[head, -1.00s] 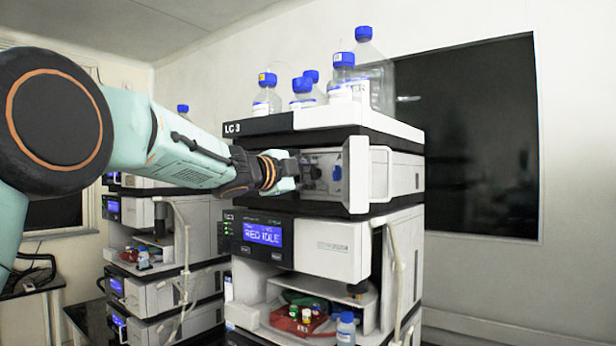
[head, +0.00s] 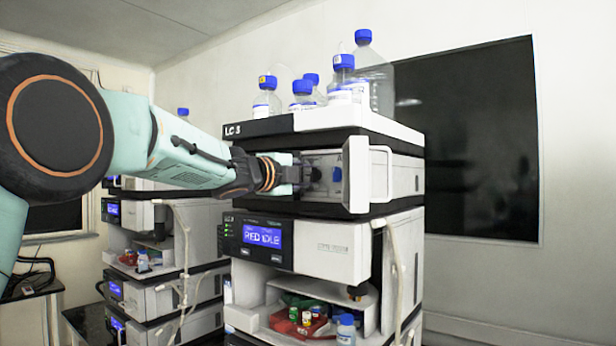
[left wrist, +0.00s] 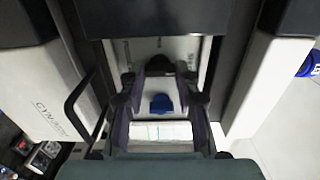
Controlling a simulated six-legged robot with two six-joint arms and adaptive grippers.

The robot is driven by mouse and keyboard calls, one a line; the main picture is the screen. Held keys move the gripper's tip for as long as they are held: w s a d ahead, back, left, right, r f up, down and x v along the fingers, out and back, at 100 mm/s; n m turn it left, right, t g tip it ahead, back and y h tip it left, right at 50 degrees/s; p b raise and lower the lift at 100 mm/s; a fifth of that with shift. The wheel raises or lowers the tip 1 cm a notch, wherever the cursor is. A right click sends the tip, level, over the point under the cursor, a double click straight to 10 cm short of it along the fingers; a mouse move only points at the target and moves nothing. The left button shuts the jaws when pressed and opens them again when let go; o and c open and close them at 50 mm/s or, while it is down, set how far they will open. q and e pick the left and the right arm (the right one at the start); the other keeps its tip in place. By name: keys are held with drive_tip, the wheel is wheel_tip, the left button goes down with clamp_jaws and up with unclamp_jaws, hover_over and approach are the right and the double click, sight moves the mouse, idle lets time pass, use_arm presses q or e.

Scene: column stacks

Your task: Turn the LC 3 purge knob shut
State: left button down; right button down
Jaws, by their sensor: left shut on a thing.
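The LC 3 stack (head: 240,129) stands in the middle of the head view. Its upper pump module has an open door (head: 380,175) on the right and a grey recessed front. My left gripper (head: 312,174) reaches into this recess from the left. In the left wrist view its fingers (left wrist: 160,72) close on both sides of a dark knob (left wrist: 160,64), the purge knob, which is mostly hidden by them. A blue part (head: 337,174) sits right of the fingers and also shows in the left wrist view (left wrist: 162,103). The knob's angle cannot be read. My right gripper is out of view.
Blue-capped bottles (head: 302,92) stand on top of the stack. Below the pump, a module has a lit display (head: 262,236), with vials in a red tray (head: 300,325) lower down. A second stack (head: 150,225) stands behind on the left. A dark window (head: 465,140) is right.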

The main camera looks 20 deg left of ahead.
use_arm(q)
drive_tip(key=c, duration=1.3)
unclamp_jaws()
drive_tip(key=shift+f, duration=0.15)
drive_tip(key=shift+o, duration=0.4)
drive_tip(key=shift+s+d, duration=0.1)
drive_tip(key=shift+s, duration=0.05)
drive_tip(key=shift+s, duration=0.15)
drive_tip(key=shift+s+a, duration=0.2)
drive_tip(key=shift+a, duration=0.05)
drive_tip(key=v, duration=1.1)
drive_tip(key=shift+s+r, duration=0.25)
drive_tip(key=shift+s, duration=0.05)
drive_tip(key=shift+w+d, duration=0.1)
drive_tip(key=shift+w, duration=0.05)
